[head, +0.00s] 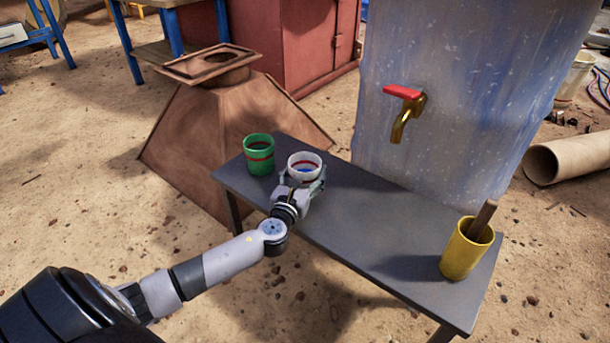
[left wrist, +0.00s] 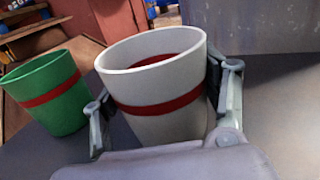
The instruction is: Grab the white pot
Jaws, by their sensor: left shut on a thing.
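The white pot (head: 304,161) with a red band stands at the far part of a dark grey bench (head: 365,219). My left gripper (head: 303,181) is shut on the white pot, with one finger on each side of it. In the left wrist view the white pot (left wrist: 155,85) sits between the fingers of my left gripper (left wrist: 165,108) and looks upright or slightly tilted. I cannot tell whether its base touches the bench. My right gripper is not in view.
A green pot (head: 259,154) with a red band stands close left of the white pot. A yellow pot (head: 465,250) with a stick stands at the bench's near right end. A brass tap (head: 405,115) with a red handle juts from a blue tank (head: 460,80) behind the bench.

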